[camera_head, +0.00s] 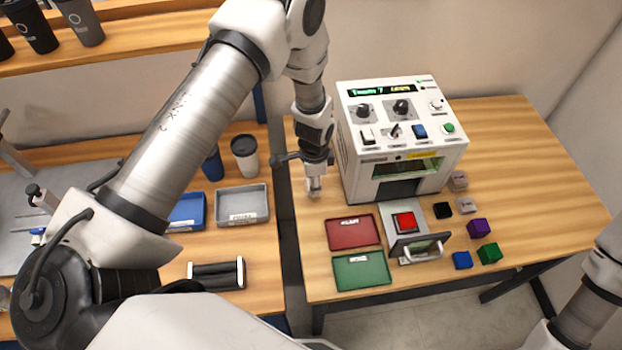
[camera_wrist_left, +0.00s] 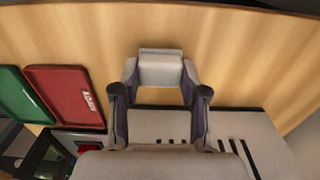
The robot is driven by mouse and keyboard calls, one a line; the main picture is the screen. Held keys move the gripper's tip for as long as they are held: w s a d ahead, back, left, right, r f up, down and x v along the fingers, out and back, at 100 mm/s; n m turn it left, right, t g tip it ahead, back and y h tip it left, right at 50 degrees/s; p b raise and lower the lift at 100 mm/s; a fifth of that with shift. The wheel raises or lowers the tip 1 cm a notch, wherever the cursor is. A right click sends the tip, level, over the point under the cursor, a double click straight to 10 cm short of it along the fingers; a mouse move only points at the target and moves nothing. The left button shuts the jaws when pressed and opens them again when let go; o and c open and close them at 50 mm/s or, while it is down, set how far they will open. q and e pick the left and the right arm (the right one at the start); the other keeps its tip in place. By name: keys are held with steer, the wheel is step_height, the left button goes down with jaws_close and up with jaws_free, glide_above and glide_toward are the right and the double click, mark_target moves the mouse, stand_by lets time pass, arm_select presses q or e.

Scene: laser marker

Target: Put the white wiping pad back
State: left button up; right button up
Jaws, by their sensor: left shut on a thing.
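The white wiping pad (camera_wrist_left: 160,68) is a small pale block held between the fingertips of my left gripper (camera_wrist_left: 160,84). In the head view my left gripper (camera_head: 314,177) points down beside the left side of the laser marker, with the pad (camera_head: 314,189) at its tips. The pad is over or on the left part of the wooden table; I cannot tell whether it touches the wood. My right gripper is out of view; only part of my right arm shows at the lower right.
The white laser marker (camera_head: 350,165) stands just right of the pad. Several small cubes lie at right. Cups and a grey tray (camera_head: 236,217) stand on the left table.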

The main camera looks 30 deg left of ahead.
arm_select(q)
steer(key=shift+s+d+f, duration=0.1)
steer(key=shift+s+f, duration=0.1)
steer(key=shift+f, duration=0.35)
steer(key=shift+r, duration=0.15)
steer(key=shift+w+f, duration=0.2)
steer(key=shift+f, duration=0.1)
steer(key=o, duration=1.2)
steer(key=shift+a, duration=0.2)
steer(key=shift+s+d+r, duration=0.1)
steer(key=shift+r, duration=0.05)
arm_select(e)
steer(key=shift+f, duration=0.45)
